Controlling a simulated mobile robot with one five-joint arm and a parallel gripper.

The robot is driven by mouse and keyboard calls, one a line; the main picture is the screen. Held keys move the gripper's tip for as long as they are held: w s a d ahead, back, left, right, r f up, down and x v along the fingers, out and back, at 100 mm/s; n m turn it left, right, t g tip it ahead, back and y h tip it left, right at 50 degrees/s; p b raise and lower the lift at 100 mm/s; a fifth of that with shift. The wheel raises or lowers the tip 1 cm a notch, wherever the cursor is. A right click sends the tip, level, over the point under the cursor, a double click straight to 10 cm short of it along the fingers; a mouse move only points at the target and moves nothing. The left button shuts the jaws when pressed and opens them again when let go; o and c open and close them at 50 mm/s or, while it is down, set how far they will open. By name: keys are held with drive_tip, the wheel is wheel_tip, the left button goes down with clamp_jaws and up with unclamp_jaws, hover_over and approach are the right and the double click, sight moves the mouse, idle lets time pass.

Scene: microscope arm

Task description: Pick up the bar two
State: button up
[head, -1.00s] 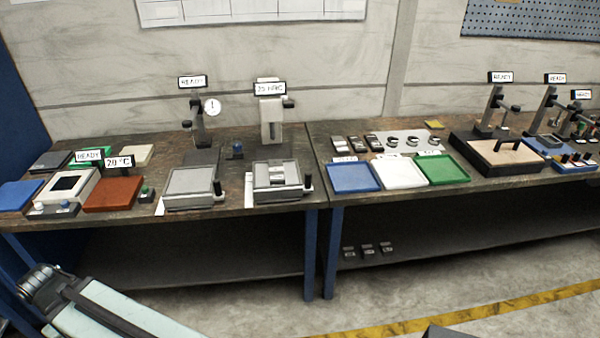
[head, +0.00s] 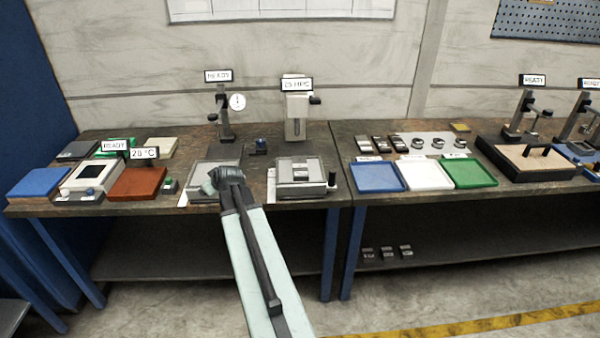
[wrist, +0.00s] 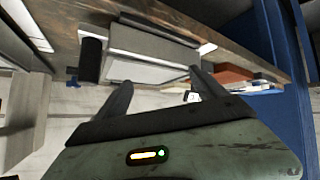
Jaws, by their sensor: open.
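Three small dark-and-silver bars stand in a row on the right bench; the middle bar (head: 380,144) lies between a left bar (head: 363,145) and a right bar (head: 397,143). Three similar small blocks (head: 386,253) sit on the lower shelf. I cannot read which of these is bar two. My gripper (wrist: 160,92) is open and empty in the wrist view. In the head view my arm reaches up in front of the left bench, left of all these bars and well apart from them. Its fingers are not clear there.
Blue (head: 378,177), white (head: 427,175) and green (head: 472,173) trays line the right bench's front. A grey device with a block (head: 300,176) stands right of my arm. A gauge stand (head: 224,115) rises behind. The floor in front is clear.

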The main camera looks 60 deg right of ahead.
drive_tip(key=s+d+r+h, duration=0.1)
drive_tip(key=d, duration=0.2)
drive_tip(key=s+d+r+h, duration=0.1)
drive_tip(key=d, duration=0.3)
drive_tip(key=s+d+r+m+h, duration=0.1)
drive_tip(key=s+d, duration=0.1)
drive_tip(key=d, duration=0.2)
drive_tip(key=shift+d+t, duration=0.25)
drive_tip(key=shift+t, duration=0.15)
drive_tip(key=s+d+m+h+b, duration=0.1)
drive_tip(key=s+d, duration=0.2)
drive_tip(key=d, duration=0.1)
drive_tip(key=m+g+h+b, duration=0.2)
drive_tip(key=m+h+b, duration=0.15)
drive_tip(key=m, duration=0.35)
approach(300, 166)
drive_tip(key=shift+w+d+y+b, duration=0.25)
drive_tip(key=shift+w+d+b, duration=0.1)
drive_tip(key=shift+d, duration=0.05)
drive_tip(key=b+x, duration=0.3)
drive_tip(key=x, duration=0.5)
drive_tip(key=shift+s+d, duration=0.15)
drive_tip(key=shift+r, duration=0.1)
clamp_jaws()
